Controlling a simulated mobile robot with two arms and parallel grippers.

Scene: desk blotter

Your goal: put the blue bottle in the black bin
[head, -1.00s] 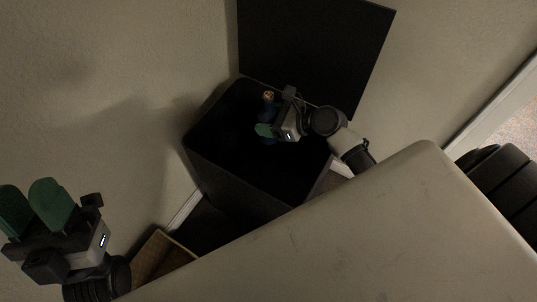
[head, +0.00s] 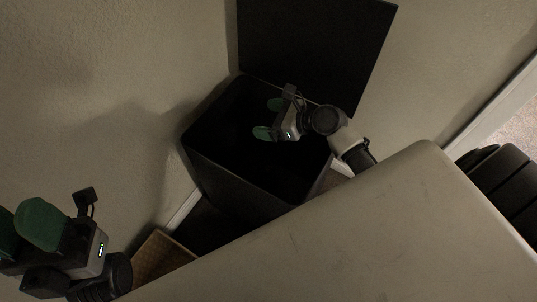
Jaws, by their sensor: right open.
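The black bin (head: 235,186) stands open in the corner, its dark inside mostly in shadow. My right gripper (head: 268,118) is over the bin's opening, its two green fingers spread apart with nothing between them. The blue bottle is not visible now; the dark inside of the bin could hide it. My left gripper (head: 22,230) is at the lower left, away from the bin. Its green fingers are apart with nothing seen between them, and it is partly cut off by the picture's edge.
The bin's black lid (head: 315,50) stands raised behind it. A pale rounded surface (head: 330,240) fills the lower right in front of the bin. A tan woven box (head: 160,258) is on the floor at lower left. Walls close in behind and on the left.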

